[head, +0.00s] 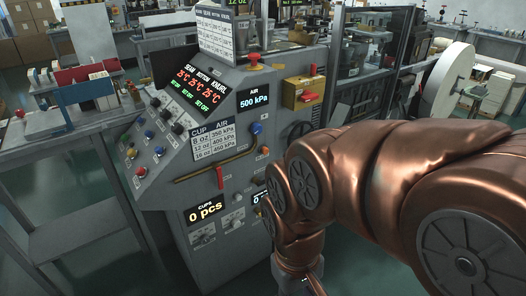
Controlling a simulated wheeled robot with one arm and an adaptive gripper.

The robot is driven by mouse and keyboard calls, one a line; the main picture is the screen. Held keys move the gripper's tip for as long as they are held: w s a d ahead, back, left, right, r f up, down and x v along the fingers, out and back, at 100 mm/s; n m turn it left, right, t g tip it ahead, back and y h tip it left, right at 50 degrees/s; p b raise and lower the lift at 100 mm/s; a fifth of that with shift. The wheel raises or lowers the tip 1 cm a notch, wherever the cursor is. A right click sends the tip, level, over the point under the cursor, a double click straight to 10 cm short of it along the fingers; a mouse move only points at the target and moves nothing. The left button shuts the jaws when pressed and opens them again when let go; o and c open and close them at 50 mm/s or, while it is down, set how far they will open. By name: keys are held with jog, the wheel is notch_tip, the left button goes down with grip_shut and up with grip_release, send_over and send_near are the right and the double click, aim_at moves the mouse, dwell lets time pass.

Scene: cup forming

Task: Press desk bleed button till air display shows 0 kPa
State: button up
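The grey control desk (262,75) stands in the middle of the head view. Its air display (254,99) reads 500 kPa in light digits. Below the display is a blue knob or button (257,128). The sloped panel at the left carries several small buttons, among them a red one (140,171) and a blue one (159,150). Their labels are too small to read, so I cannot tell which is the bleed button. My copper arm comes in from the right and bends down in front of the desk. My gripper (312,284) is at the bottom edge, mostly cut off, below and apart from the panel buttons.
A red mushroom button (254,58) sits on top of the desk and a yellow box (302,93) on its right side. A cup and air table (212,142) and a "0 pcs" display (206,212) are on the front. A workbench (50,140) stands at left.

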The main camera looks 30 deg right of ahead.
grip_shut()
dwell(1.3)
